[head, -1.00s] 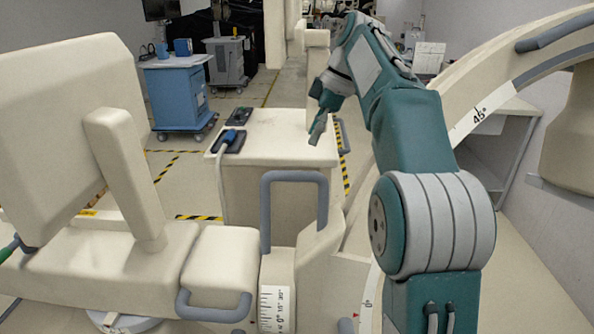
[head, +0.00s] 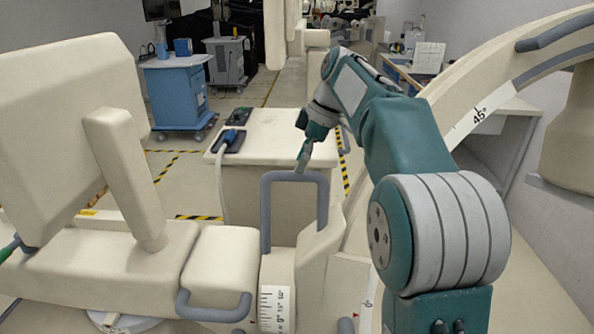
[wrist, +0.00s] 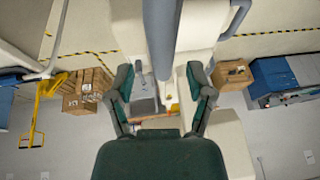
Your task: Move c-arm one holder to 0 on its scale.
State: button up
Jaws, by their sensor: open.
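The c-arm is the large cream machine filling the head view. Its holder carries a grey U-shaped handle (head: 294,178) standing above a white scale strip (head: 276,309) with black marks and a 0°. A small red mark shows beside the lower handle on the right. My gripper (head: 304,158) is just above the top bar of the U-shaped handle, pointing down. In the wrist view my gripper (wrist: 164,90) is open, and a grey bar (wrist: 160,40) runs between its fingers. Whether the fingers touch the bar cannot be told.
A second grey handle (head: 212,308) sits at the front left. The cream arc (head: 500,85) with a 45° mark curves on the right. A cream cabinet top (head: 270,138) with a blue handset (head: 230,139) stands behind the handle. A blue cart (head: 175,95) stands farther back.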

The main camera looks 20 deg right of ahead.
jog(key=shift+x, duration=1.35)
grip_shut()
